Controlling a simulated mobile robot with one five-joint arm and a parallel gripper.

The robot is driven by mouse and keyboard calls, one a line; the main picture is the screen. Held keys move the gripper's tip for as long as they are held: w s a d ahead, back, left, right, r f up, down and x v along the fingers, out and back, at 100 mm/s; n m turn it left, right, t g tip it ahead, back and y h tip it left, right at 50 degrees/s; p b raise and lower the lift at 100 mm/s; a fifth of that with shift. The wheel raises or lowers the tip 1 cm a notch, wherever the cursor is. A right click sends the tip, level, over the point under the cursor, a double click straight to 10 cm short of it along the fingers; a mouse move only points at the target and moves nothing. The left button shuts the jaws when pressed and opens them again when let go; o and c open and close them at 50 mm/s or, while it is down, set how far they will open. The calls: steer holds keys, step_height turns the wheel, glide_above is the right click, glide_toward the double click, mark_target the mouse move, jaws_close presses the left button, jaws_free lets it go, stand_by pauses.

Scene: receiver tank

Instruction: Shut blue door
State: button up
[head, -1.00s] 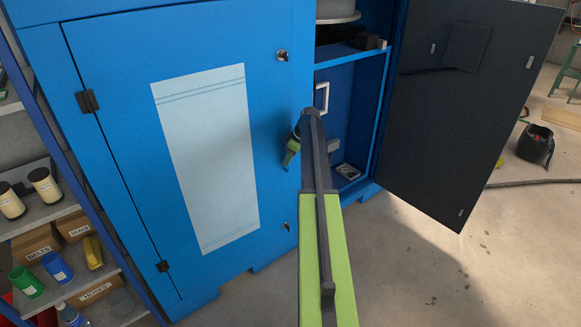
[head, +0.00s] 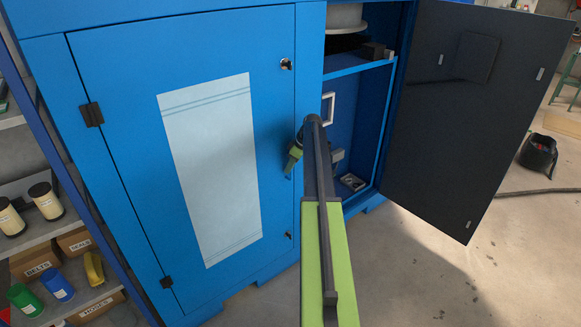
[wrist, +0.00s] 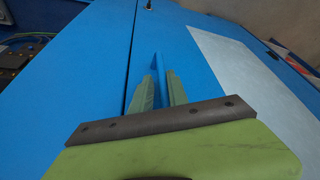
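A blue cabinet has a left blue door (head: 130,130) with a pale panel (head: 210,160); this door looks flush with the front, though a small gap cannot be ruled out. A right door (head: 455,110) stands wide open with its dark inner face showing. My gripper (head: 294,158) is at the left door's right edge, below the upper latch. In the wrist view my gripper's green fingers (wrist: 161,92) are apart at the door face, with a thin blue upright piece (wrist: 161,68), seemingly a handle, between them. Whether they press on it cannot be told.
Shelves (head: 50,245) with bottles and boxes stand close at the left. The right compartment is open, with a shelf (head: 360,66) inside. A dark bucket (head: 538,152) and a hose lie on the floor at right. Floor in front of the open door is clear.

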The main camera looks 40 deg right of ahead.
steer(key=p+v, duration=1.5)
steer(key=v, duration=0.2)
steer(key=shift+s, duration=0.15)
steer(key=shift+d+r, duration=0.1)
steer(key=w+a+f+m+g, duration=0.1)
steer(key=w+a+m+g, duration=0.1)
steer(key=a, duration=2.7)
steer(key=s+a+m, duration=0.1)
steer(key=s+a, duration=0.3)
steer(key=a, duration=0.6)
steer(key=s+a+g+h, duration=0.1)
steer(key=s+a, duration=0.3)
steer(key=a, duration=0.6)
steer(key=s+a+m+g, duration=0.1)
steer(key=s+a, duration=0.4)
steer(key=a, duration=0.5)
steer(key=shift+a+f+m+h, duration=0.25)
steer(key=shift+f+m+h, duration=0.05)
steer(key=shift+f+h, duration=0.1)
